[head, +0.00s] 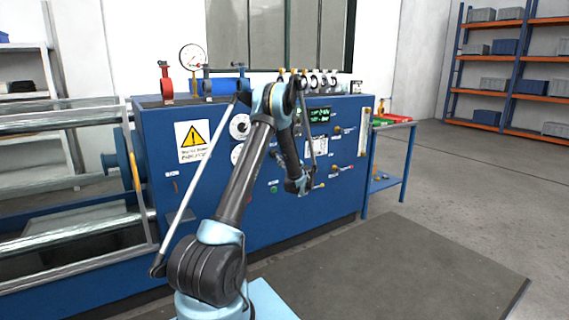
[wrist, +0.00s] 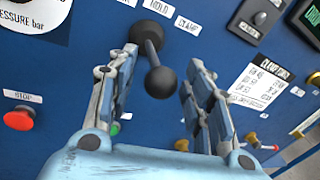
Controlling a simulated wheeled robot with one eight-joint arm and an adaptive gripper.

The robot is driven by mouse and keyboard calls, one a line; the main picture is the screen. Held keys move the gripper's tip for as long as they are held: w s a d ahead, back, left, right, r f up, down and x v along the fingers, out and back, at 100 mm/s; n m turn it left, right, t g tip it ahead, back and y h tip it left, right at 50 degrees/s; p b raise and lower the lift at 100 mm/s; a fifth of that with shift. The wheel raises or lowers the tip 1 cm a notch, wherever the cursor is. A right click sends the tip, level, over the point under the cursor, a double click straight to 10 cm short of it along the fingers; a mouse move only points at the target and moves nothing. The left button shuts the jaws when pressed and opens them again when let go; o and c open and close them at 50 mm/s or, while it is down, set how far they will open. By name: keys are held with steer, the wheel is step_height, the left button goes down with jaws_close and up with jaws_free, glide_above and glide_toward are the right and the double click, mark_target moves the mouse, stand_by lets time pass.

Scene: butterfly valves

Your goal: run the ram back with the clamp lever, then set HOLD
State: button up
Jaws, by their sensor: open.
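The clamp lever (wrist: 153,60) shows in the wrist view as a short dark rod with a black ball knob, on a blue panel. The labels HOLD (wrist: 158,5) and CLAMP (wrist: 187,25) are beside its root. My gripper (wrist: 161,58) is open, with one finger on each side of the lever; the ball is between them, and no contact shows. In the head view my gripper (head: 301,186) is at the front of the blue cabinet (head: 240,205); the lever cannot be made out there. I cannot tell which part of the machine at left is the ram.
A red STOP button (wrist: 18,118) is left of my gripper. Rails (head: 75,240) extend left of the cabinet; a small table (head: 393,128) stands right.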

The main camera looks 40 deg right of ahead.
steer(key=v, duration=1.2)
steer(key=shift+w, duration=0.1)
